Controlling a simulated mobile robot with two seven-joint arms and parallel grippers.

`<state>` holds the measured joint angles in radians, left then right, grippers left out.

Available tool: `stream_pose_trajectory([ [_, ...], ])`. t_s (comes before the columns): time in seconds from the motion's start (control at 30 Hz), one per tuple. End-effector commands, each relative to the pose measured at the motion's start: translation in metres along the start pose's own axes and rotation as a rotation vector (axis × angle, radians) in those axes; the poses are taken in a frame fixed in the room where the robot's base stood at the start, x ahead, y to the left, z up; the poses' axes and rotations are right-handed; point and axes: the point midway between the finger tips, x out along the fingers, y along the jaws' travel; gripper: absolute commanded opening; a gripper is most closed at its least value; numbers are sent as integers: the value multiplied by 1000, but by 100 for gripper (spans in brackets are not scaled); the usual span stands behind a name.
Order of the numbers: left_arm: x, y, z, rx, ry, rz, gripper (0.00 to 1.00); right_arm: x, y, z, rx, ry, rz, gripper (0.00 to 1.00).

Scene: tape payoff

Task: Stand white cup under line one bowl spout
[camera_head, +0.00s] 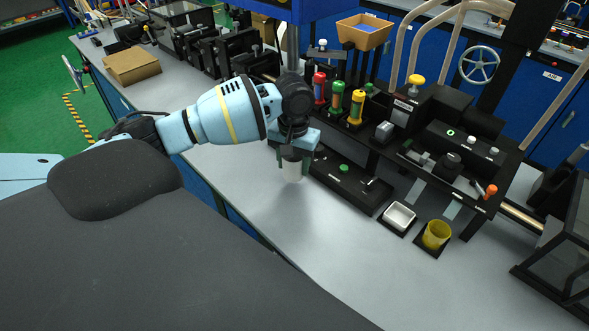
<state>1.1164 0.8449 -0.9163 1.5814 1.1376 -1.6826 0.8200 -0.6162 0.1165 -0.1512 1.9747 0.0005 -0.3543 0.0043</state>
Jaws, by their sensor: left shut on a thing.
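My left gripper (293,163) reaches in from the left and points down over the grey bench. It is shut on a white cup (293,172), held upright between the fingers; the fingers and wrist hide its upper part. I cannot tell how far its base is above the bench. A black machine (460,150) stands to the right. Two grey chute-like plates, one on the left (415,190) and one on the right (453,209), slope from its front; which spout is line one I cannot tell. My right gripper is not in view.
A white square dish (399,216) and a yellow cup (436,233) sit on black pads before the machine. A low black box (347,180) with a green button stands just right of the held cup. The bench (330,260) in front is clear. A dark-framed case (565,255) stands far right.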

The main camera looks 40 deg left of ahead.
Motion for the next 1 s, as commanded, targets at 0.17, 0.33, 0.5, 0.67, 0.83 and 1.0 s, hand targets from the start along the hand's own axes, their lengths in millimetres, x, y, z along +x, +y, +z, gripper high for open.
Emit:
stream_pose_trajectory([
  [0.17, 8, -3, -8, 0, -3, -2, 25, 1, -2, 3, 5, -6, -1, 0],
  [0.33, 32, -3, -7, 0, -2, -2, 25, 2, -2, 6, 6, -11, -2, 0],
  [0.5, 35, -2, -8, 0, 2, 0, 25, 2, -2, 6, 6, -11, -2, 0],
  [0.67, 36, -2, -8, 0, 2, 0, 25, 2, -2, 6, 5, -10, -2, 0],
  [0.83, 38, -2, -8, 0, 3, 1, 53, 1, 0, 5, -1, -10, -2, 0],
  [1.0, 38, -2, -8, 0, 2, 0, 70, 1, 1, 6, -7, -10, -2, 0],
])
